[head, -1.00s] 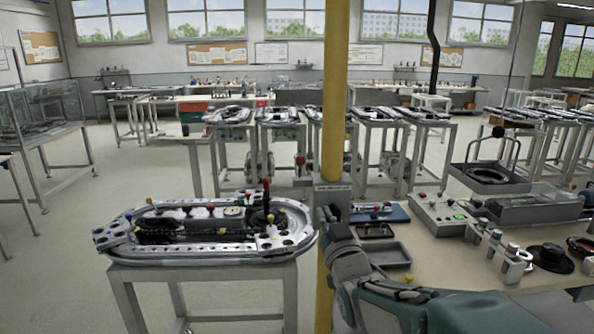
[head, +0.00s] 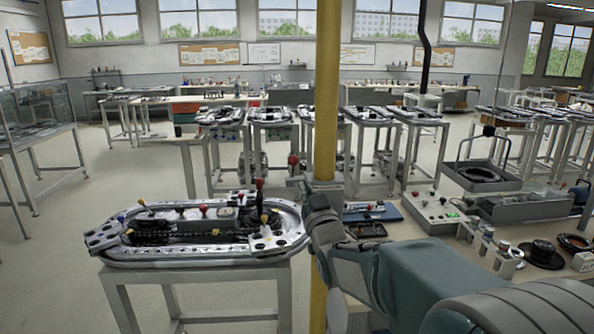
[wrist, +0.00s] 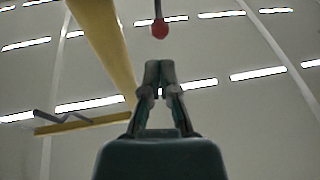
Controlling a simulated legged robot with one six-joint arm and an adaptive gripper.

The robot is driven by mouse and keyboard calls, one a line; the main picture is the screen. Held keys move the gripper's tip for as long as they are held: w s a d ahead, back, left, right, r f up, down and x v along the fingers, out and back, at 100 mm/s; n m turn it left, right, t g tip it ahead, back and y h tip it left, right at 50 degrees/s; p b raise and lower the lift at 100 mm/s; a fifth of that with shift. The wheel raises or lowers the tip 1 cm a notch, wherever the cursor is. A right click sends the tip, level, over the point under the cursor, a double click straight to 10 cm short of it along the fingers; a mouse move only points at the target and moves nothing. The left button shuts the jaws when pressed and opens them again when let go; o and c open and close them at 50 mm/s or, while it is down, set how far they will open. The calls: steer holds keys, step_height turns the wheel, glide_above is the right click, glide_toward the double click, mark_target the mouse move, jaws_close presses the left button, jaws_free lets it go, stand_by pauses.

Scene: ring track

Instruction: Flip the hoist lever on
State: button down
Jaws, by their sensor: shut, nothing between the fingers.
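A lever with a red ball knob (head: 293,160) stands beside the yellow post in the head view, taken to be the hoist lever. In the wrist view a red knob (wrist: 160,29) on a thin dark stem shows just beyond my fingertips, with a small gap in the picture. My gripper (wrist: 159,66) is shut and empty, its two fingers together, pointing toward the knob. In the head view my forearm and wrist reach to the post and hide most of the lever's mounting box.
The yellow post (head: 326,90) rises right beside my wrist. A ring track (head: 190,255) on a metal stand is at the left. A bench at the right holds a blue tray (head: 372,212), a control box (head: 432,213) and several small parts. Open floor lies at far left.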

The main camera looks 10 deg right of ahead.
mark_target(295, 164)
steer(key=x, duration=0.7)
steer(key=shift+a, duration=0.1)
steer(key=shift+r, duration=0.1)
